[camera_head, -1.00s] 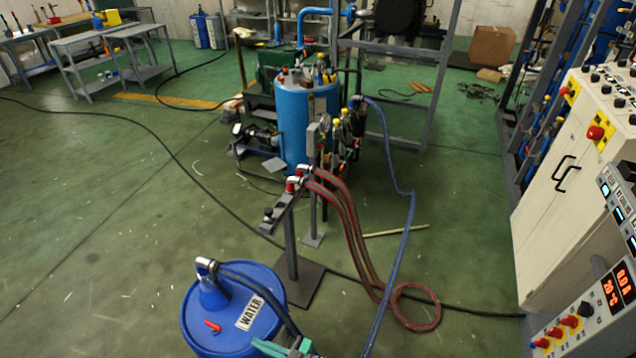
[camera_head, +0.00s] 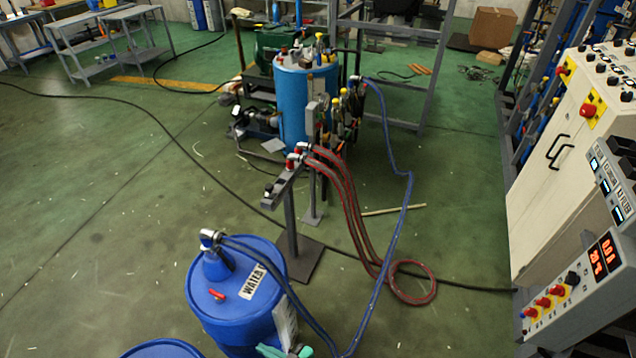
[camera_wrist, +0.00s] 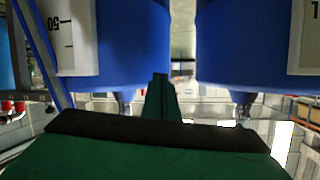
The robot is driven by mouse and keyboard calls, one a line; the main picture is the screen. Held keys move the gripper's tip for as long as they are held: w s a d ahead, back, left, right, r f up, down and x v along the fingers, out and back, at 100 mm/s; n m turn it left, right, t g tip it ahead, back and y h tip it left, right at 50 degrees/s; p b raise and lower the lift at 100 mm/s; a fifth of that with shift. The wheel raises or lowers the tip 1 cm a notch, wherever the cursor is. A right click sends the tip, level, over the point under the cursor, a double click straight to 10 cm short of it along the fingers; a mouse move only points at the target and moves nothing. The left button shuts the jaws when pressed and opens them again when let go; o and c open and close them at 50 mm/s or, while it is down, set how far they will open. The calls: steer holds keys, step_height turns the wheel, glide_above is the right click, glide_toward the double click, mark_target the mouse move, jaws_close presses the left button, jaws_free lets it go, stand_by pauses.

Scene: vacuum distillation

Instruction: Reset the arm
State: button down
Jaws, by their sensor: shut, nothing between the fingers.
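My gripper (camera_wrist: 160,80) shows in the wrist view as dark green fingers brought together at the centre, shut and empty. Two large blue drums, a left one (camera_wrist: 135,45) and a right one (camera_wrist: 238,45), fill the upper part of that view, on either side of the fingers and apart from them; the picture looks upside down. In the head view a small teal part (camera_head: 285,351) shows at the bottom edge beside the water drum (camera_head: 232,312); I cannot tell whether it is my gripper. The rest of my arm is not clearly seen there.
A second blue drum (camera_head: 163,349) is cut off at the bottom edge. A stand (camera_head: 290,225) with red hoses (camera_head: 352,215) is behind the water drum. A blue tank (camera_head: 306,105) stands farther back. A control cabinet (camera_head: 553,200) is at right. Open green floor lies left.

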steer(key=s+d+f+m+h, duration=0.4)
steer(key=s+h, duration=0.1)
steer(key=s, duration=0.4)
steer(key=s+d+r+m+t+h, duration=0.2)
steer(key=s+d+r+m+h, duration=0.15)
steer(key=s+d, duration=0.35)
steer(key=s+d+r+m+t+h, duration=0.1)
steer(key=s+r+t, duration=0.1)
steer(key=r, duration=0.8)
steer(key=s+d+r+t+h, duration=0.1)
steer(key=s+d+r+t, duration=0.1)
steer(key=r, duration=0.7)
steer(key=s+d+r+m+t+h, duration=0.1)
steer(key=s+d+r+t+h, duration=0.1)
steer(key=r, duration=0.8)
steer(key=shift+s+d+r+m, duration=0.15)
steer(key=shift+s+r+m, duration=0.2)
steer(key=shift+s, duration=0.5)
